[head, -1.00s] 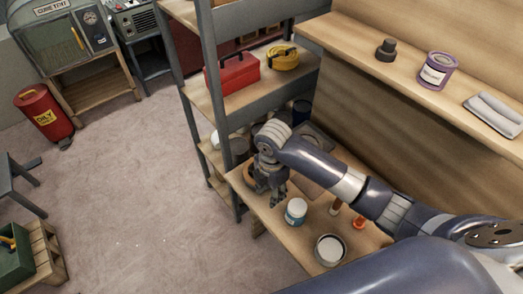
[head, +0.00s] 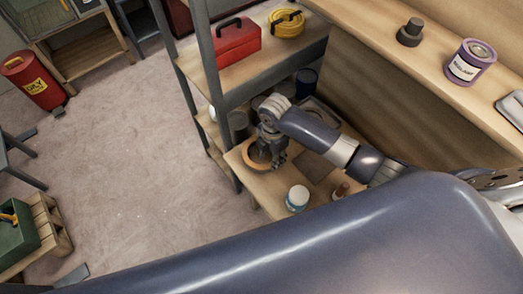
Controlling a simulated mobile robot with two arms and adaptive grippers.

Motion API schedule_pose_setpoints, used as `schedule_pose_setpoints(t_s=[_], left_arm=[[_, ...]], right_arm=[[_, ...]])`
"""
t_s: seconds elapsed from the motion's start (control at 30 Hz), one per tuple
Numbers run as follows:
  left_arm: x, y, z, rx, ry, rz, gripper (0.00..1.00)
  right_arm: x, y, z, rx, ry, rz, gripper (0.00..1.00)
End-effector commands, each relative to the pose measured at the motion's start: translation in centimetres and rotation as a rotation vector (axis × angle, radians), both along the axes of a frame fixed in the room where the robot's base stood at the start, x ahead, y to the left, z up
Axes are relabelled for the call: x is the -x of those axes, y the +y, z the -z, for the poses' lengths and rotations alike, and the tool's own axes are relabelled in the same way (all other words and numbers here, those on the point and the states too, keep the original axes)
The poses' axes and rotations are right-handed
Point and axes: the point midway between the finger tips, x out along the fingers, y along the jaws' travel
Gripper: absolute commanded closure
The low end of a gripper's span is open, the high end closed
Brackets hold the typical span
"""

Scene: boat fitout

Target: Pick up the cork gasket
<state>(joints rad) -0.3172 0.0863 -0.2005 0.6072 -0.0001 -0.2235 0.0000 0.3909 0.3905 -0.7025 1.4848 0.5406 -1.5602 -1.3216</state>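The cork gasket looks to be the tan ring (head: 249,164) lying near the left end of the low wooden bench (head: 268,197). My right gripper (head: 277,160) points down at the ring's right side and covers part of it. Whether its fingers touch the ring, and how far apart they are, is too small to tell. A large link of my own arm fills the lower foreground. My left gripper does not show.
A white jar (head: 297,197) stands on the bench, right of the ring. A grey shelf post (head: 209,62) rises just behind the ring. The shelf holds a red toolbox (head: 236,42) and a yellow coil (head: 287,22). A purple can (head: 471,63) stands on the upper ledge.

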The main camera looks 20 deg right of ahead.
Motion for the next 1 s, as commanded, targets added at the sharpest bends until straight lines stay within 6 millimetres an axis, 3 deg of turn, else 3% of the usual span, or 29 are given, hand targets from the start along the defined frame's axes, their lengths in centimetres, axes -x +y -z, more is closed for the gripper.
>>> schedule_pose_setpoints(t_s=[0.1, 0.2, 0.37, 0.57, 0.73, 0.77, 1.0], left_arm=[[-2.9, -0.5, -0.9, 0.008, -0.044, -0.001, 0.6], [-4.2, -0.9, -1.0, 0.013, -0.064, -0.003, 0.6], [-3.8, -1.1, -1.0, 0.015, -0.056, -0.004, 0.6], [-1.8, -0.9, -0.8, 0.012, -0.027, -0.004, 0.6], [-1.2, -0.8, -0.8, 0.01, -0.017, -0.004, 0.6], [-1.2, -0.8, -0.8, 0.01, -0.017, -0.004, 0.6], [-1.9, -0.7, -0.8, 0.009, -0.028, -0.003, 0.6]], right_arm=[[-0.2, -0.4, 1.3, 0.001, 0.004, 0.002, 0.6], [-0.2, -0.3, 2.7, -0.001, 0.004, 0.0, 0.6], [-0.2, -0.4, 3.6, 0.001, 0.001, 0.0, 0.6], [-0.2, -0.4, 3.6, 0.001, 0.0, -0.001, 0.6], [-0.2, -0.3, 3.6, 0.001, 0.0, -0.001, 0.96], [-0.2, -0.4, 3.6, 0.001, 0.0, -0.001, 1.0], [-0.2, -0.4, 3.6, 0.001, 0.0, -0.001, 1.0]])
